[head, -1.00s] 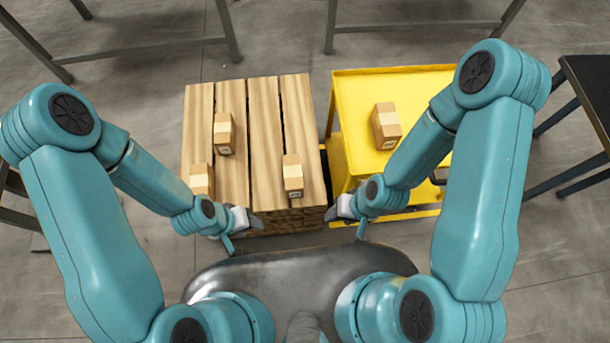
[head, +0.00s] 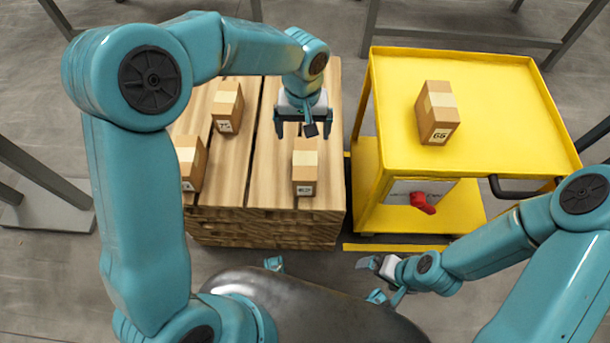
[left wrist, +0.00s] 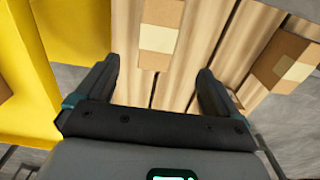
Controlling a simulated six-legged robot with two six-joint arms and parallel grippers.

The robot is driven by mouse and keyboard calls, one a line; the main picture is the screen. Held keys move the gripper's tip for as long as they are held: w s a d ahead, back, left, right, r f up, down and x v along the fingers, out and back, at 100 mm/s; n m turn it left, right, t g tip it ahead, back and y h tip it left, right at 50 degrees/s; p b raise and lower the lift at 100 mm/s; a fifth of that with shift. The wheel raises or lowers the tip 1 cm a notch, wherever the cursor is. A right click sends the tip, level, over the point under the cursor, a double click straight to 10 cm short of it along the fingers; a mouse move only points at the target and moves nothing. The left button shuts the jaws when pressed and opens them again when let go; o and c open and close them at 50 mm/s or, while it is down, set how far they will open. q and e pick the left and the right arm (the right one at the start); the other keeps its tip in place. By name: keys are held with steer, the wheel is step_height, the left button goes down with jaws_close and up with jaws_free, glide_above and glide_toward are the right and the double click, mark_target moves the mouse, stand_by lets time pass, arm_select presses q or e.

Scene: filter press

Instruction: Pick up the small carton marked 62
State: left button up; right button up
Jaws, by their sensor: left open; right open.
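Small brown cartons with pale tape stand on the wooden pallet stack. The front right carton (head: 304,165) has a label too small to read surely; none reads clearly as 62. My left gripper (head: 303,131) is open and empty above the pallet, just behind this carton in the head view. In the left wrist view a carton (left wrist: 160,38) lies ahead between the open fingers (left wrist: 155,85), apart from them. Other cartons are at the back left (head: 228,105) and front left (head: 190,163), the latter partly behind my arm. My right gripper (head: 372,281) is open and empty, low in front of the yellow cart.
The wooden pallet stack (head: 265,225) has bare boards around the cartons. Grey table legs stand behind.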

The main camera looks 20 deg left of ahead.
mark_target(302, 158)
arm_select(q)
step_height(302, 158, down, 10)
steer(key=shift+a+f+b, duration=0.15)
steer(key=shift+b, duration=0.9)
steer(key=f, duration=0.2)
steer(key=f+b, duration=0.1)
steer(key=f, duration=0.2)
steer(key=shift+d+f, duration=0.3)
steer(key=shift+d, duration=0.05)
steer(key=shift+r, duration=0.1)
steer(key=c, duration=1.4)
